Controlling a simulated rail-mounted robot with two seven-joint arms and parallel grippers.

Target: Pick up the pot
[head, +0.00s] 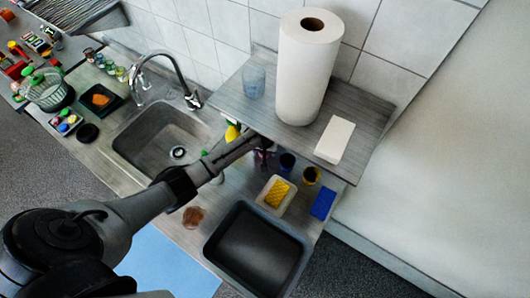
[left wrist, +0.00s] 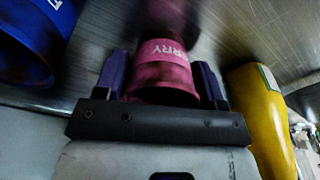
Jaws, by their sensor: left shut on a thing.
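A pink pot with white lettering (left wrist: 163,62) fills the middle of the left wrist view, between the two dark fingers of my left gripper (left wrist: 162,82). The fingers are shut on its sides. In the head view, my left gripper (head: 262,154) reaches under the grey shelf, and the pot is mostly hidden there by the shelf edge and gripper. I cannot tell whether the pot is lifted off the counter. My right gripper is in neither view.
A blue pot (left wrist: 32,42) and a yellow bottle (left wrist: 260,115) flank the gripper closely. The shelf (head: 228,98) above holds a paper roll (head: 306,75). A sponge dish (head: 265,203), blue sponge (head: 323,203) and dark tray (head: 211,250) stand in front; the sink (head: 150,148) is left.

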